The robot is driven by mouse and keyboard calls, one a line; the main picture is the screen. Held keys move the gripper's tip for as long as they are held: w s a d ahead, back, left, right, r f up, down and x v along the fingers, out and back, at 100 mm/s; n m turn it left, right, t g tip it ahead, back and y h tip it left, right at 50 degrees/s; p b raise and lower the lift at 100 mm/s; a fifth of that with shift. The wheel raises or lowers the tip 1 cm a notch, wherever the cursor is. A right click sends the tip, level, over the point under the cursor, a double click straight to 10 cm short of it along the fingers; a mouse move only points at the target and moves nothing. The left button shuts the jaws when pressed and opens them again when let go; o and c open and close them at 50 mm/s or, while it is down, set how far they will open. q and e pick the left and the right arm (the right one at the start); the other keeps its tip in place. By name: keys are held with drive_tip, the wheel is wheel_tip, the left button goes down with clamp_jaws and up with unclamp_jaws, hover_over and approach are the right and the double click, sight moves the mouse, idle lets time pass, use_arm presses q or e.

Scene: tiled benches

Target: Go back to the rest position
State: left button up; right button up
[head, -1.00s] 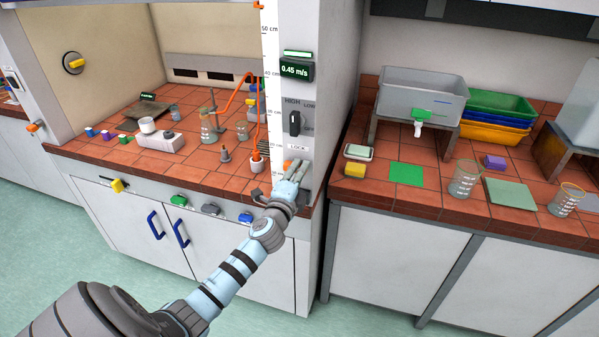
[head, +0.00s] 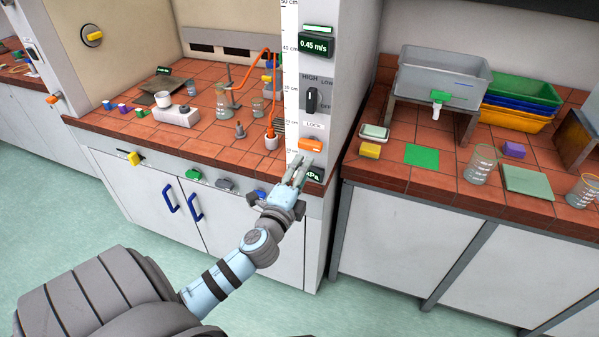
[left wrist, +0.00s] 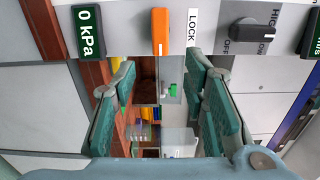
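My left gripper (head: 301,172) is in front of the narrow post of the fume hood, just below the orange lock switch (head: 311,145). In the left wrist view the two green finger pads of the left gripper (left wrist: 160,80) stand apart with nothing between them, so it is open and empty. The orange switch also shows there (left wrist: 160,31), above and beyond the fingertips, with a visible gap. The kPa display (head: 315,175) is partly hidden behind the fingers in the head view. My right gripper is not in view.
The fume hood bench (head: 200,135) holds glassware, a white-topped device (head: 176,114) and a stand. To the right, a tiled bench (head: 400,178) holds a grey basin (head: 442,75), stacked trays (head: 520,100) and beakers. The floor in front is clear.

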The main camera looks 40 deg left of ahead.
use_arm(q)
drive_tip(key=shift+v, duration=1.15)
